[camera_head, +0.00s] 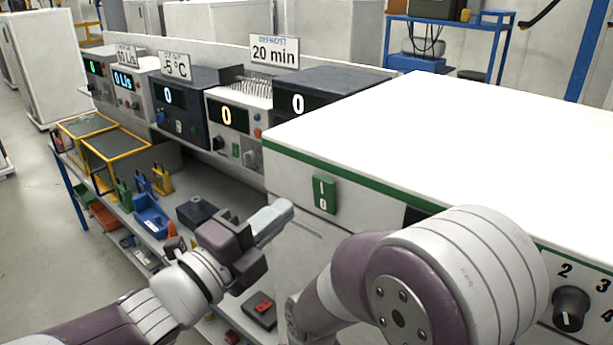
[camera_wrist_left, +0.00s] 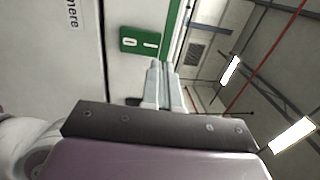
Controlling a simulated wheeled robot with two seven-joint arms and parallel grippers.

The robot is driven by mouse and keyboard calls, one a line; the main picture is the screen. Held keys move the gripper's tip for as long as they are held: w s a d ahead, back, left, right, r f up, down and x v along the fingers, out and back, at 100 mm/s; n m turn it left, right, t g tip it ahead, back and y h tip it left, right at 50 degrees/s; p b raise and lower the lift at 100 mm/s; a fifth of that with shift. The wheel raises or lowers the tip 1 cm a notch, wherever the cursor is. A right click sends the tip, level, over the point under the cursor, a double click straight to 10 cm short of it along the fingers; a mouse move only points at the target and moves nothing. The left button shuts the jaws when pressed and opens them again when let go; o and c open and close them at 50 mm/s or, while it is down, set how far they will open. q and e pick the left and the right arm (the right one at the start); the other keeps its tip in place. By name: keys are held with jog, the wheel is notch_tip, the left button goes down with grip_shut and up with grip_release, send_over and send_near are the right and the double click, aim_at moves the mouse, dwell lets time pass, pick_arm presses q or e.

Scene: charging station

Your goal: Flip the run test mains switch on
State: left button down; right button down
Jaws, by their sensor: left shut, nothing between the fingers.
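The mains switch is a green rocker marked I and 0 (camera_head: 324,194) on the front of the large white cabinet (camera_head: 290,165). It also shows in the left wrist view (camera_wrist_left: 140,41), next to a green stripe. I cannot tell which way the rocker is set. My left gripper (camera_head: 284,209) is shut and empty, its grey fingers pointing toward the cabinet front, left of and slightly below the switch in the head view. In the left wrist view its fingertips (camera_wrist_left: 157,66) lie close beside the switch, apparently apart from it. My right gripper is out of view.
A black rotary knob (camera_head: 571,309) with numbers is at the cabinet's right. Several instruments with displays (camera_head: 297,104) stand in a row at the left. A lower shelf holds a blue bin (camera_head: 152,216) and yellow-framed boxes (camera_head: 115,146). My arm link covers part of the cabinet front.

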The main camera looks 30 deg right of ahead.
aim_at(320, 180)
pick_arm(q)
jog(key=p+x, duration=0.3)
jog(key=x, duration=0.3)
jog(key=shift+r, duration=0.15)
jog(key=shift+w+d, duration=0.15)
jog(key=shift+d, duration=0.2)
